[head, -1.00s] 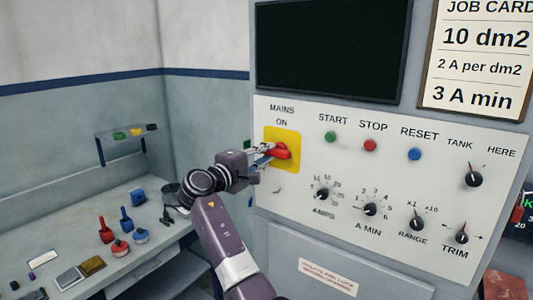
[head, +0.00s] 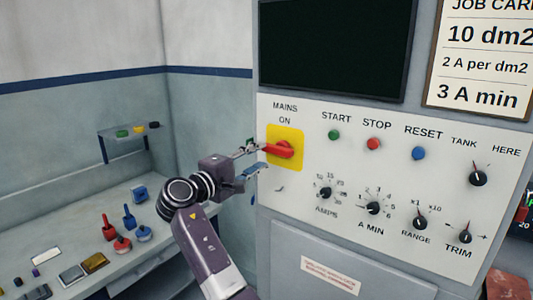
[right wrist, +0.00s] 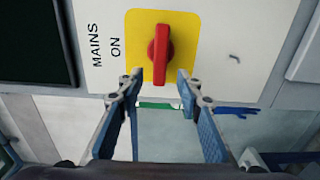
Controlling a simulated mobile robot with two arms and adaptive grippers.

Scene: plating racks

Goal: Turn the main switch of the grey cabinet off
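The main switch is a red handle (head: 281,149) on a yellow plate (head: 298,139) at the left of the grey cabinet's (head: 390,262) white panel. "MAINS" and "ON" are printed above it. The handle lies about level along the panel. My right gripper (head: 256,158) is just left of the switch, open and empty. In the right wrist view my right gripper (right wrist: 160,74) shows its two fingers spread apart, with the red handle (right wrist: 161,52) beyond the gap between them. I see no clear contact with the handle. My left gripper is not in view.
Green, red and blue buttons (head: 373,144) and several black knobs (head: 373,208) are to the right of the switch. A dark screen (head: 335,45) is above. A bench (head: 60,230) with small tools and a wall shelf (head: 128,133) are at left.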

